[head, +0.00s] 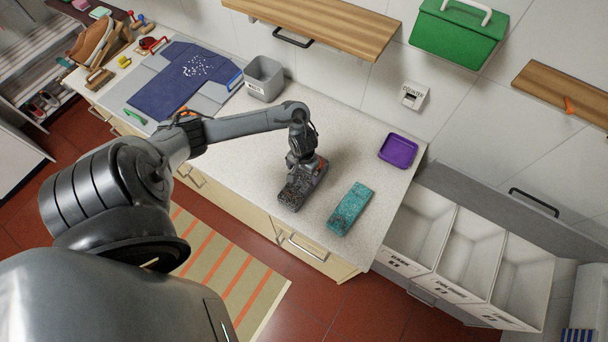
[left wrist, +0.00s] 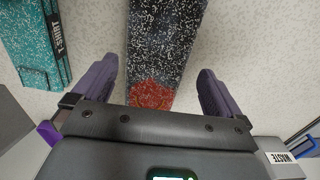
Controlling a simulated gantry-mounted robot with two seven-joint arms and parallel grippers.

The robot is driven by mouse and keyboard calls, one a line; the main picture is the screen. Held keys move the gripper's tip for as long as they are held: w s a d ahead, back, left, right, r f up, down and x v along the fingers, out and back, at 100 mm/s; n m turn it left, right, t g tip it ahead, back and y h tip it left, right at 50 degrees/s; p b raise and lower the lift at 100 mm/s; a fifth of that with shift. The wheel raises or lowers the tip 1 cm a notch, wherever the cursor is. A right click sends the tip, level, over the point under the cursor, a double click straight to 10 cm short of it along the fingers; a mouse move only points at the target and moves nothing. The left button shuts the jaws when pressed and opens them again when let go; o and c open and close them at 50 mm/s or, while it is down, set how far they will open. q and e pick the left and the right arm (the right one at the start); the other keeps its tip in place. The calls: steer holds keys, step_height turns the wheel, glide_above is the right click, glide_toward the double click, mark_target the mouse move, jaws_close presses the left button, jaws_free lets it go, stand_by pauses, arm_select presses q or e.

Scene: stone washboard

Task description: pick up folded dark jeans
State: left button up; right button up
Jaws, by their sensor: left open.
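The folded dark jeans (head: 296,194) are a flat, dark, speckled bundle lying on the pale counter, near its front edge. In the left wrist view the jeans (left wrist: 165,35) run away from me, with a reddish patch at the near end. My left gripper (head: 304,163) is over the far end of the jeans, pointing down. Its two fingers stand open on either side of the bundle, with a gap to each. Whether the fingertips reach the counter is hard to tell. My right gripper is not in view.
A teal folded bundle (head: 350,208), labelled T-SHIRT, lies right of the jeans. A purple tray (head: 398,151) and a grey waste bin (head: 264,77) stand farther back. Several white bins (head: 463,243) stand right of the counter. A dark blue cloth (head: 184,82) lies at the left.

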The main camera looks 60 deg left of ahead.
mark_target(304, 178)
arm_select(q)
steer(key=shift+d+f+b, duration=0.15)
steer(key=shift+f+b, duration=0.2)
steer(key=shift+f, duration=2.1)
steer(key=c, duration=1.2)
steer(key=shift+o, duration=0.2)
steer(key=shift+r, duration=0.1)
